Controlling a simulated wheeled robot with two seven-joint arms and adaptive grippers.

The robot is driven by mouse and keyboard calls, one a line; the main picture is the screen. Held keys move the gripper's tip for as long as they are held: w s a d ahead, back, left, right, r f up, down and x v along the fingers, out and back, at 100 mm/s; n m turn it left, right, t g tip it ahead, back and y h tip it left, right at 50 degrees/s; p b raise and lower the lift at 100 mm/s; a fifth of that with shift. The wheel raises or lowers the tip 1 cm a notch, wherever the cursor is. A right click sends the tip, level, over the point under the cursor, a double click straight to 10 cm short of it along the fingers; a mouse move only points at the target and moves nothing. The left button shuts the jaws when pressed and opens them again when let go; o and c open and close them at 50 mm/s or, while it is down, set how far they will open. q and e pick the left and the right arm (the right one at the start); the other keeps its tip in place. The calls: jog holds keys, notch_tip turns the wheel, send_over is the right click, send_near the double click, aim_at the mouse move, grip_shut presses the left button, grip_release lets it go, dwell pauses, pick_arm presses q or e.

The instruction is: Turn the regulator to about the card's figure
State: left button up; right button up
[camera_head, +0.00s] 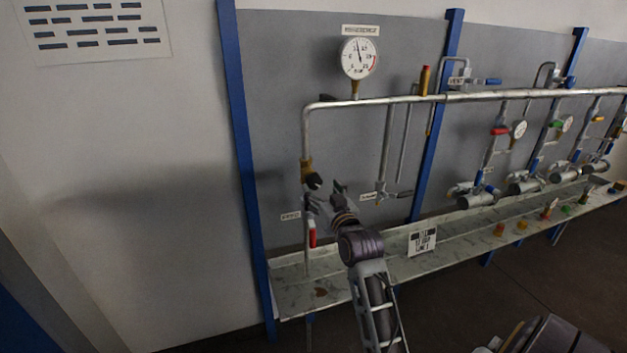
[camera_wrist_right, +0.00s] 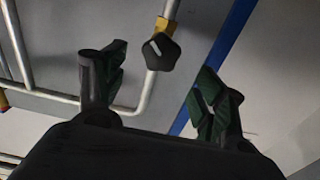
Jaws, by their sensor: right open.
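The regulator (camera_head: 308,173), a brass body with a black lobed knob, sits on the left vertical pipe. The knob also shows in the right wrist view (camera_wrist_right: 161,51). My right gripper (camera_head: 325,192) is open just below and right of the knob. In the wrist view the knob appears beyond and between the spread green-padded fingers (camera_wrist_right: 160,92), with no contact visible. The round gauge (camera_head: 359,58) above the pipe has its needle pointing nearly straight up. The white card (camera_head: 422,239) stands on the ledge; its figure is too small to read surely. My left gripper is out of view.
A red-handled valve (camera_head: 312,238) is below the regulator. The long ledge (camera_head: 385,265) runs under the pipes. A brass relief fitting (camera_head: 424,80) and blue-handled vent valve (camera_head: 487,82) are on the top pipe. Flanged vessels (camera_head: 478,200) stand to the right. A blue post (camera_head: 240,150) is at left.

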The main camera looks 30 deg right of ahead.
aim_at(315, 181)
jog(key=x, duration=0.3)
jog(key=shift+w, duration=0.2)
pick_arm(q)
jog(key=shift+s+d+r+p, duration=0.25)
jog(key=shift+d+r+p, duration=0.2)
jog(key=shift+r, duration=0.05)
pick_arm(e)
jog(key=shift+x, duration=2.2)
jog(key=c, duration=1)
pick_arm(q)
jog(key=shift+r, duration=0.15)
